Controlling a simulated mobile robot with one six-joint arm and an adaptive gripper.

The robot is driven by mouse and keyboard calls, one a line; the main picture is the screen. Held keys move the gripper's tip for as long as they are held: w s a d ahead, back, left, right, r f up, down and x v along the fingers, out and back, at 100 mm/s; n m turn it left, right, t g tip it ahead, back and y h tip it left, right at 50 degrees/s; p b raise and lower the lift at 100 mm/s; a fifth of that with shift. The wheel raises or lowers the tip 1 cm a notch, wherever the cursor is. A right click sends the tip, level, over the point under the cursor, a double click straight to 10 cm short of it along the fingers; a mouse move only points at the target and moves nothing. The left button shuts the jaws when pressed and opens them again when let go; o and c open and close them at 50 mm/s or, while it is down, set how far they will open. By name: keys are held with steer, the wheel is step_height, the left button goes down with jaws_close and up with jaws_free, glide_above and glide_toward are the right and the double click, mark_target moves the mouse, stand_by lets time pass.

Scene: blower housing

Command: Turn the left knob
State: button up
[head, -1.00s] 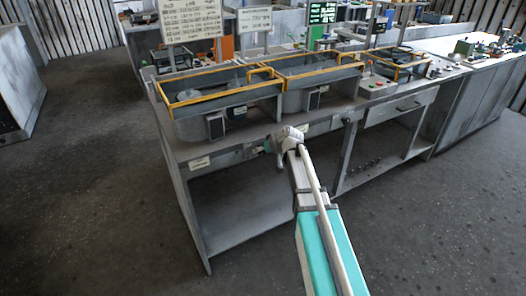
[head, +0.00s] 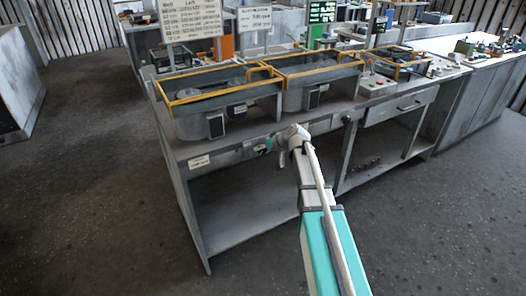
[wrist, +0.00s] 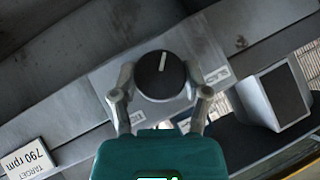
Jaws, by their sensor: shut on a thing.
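The left knob (wrist: 158,76) is round and black with a white pointer line, on a grey plate at the front of the bench, in the wrist view. The pointer aims toward the top of that picture, leaning slightly right. My gripper (wrist: 162,94) has one finger on each side of the knob and is shut on it.
A label reading "TARGET 790 rpm" (wrist: 31,158) shows upside down in the wrist view. Another dark knob (head: 346,118) is farther right on the bench front (head: 228,158). Yellow-railed housings stand on top. The floor in front (head: 110,225) is clear.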

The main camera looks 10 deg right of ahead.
steer(key=y+b, duration=0.1)
steer(key=m+y+b, duration=0.1)
steer(key=shift+w+d+f+m+y, duration=0.1)
steer(key=shift+d+f+m+y, duration=0.05)
steer(key=shift+f+m+y, duration=0.2)
steer(key=shift+r+m+g+y+b, duration=0.2)
steer(key=shift+m+g+y+b, duration=0.1)
steer(key=shift+y+b, duration=0.3)
steer(key=o, duration=1.1)
steer(key=shift+o, duration=0.2)
steer(key=shift+r+h+p, duration=0.2)
steer(key=shift+h+p, duration=0.15)
steer(key=shift+p, duration=0.05)
